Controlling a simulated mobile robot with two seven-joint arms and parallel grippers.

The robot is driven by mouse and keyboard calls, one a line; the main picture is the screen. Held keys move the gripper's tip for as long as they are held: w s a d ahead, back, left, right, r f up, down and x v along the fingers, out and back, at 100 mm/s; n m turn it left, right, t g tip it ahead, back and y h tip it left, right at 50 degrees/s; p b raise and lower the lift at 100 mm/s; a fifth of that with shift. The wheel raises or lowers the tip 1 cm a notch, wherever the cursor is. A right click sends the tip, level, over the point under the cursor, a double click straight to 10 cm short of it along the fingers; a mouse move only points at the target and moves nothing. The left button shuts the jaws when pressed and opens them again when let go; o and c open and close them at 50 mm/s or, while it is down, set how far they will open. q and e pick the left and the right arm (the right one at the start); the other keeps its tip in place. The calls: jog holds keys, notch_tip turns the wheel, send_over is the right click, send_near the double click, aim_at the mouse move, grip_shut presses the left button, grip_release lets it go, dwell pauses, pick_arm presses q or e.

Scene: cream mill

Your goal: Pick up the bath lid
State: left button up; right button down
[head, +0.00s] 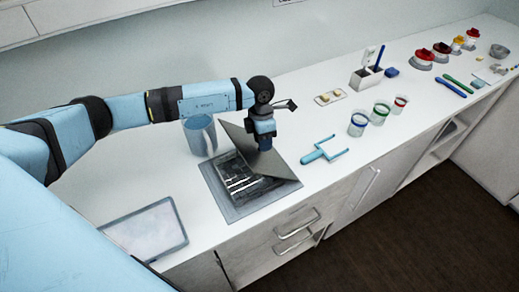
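The bath lid (273,169) is a flat dark grey plate, tilted above the bath and raised off it. The bath (231,211) is a grey tray on the white counter, with a dark inside and pale bars showing on its left side. The lid hides the bath's right and rear part. My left gripper (263,143) points down at the top of the lid and appears shut on it; its fingertips are small and partly hidden. My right gripper does not show.
A blue-grey jug (200,135) stands close behind the bath. A blue fork-like tool (325,150) lies to its right, and a framed panel (148,232) to its left. Jars with coloured rims (358,124) and a caddy (366,78) stand farther right. Drawers lie below the front edge.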

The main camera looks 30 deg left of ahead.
pick_arm(q)
jog(key=shift+c, duration=0.5)
jog(key=shift+r, duration=0.55)
notch_tip(320, 180, up, 21)
jog(key=b, duration=0.2)
jog(key=shift+b, duration=0.4)
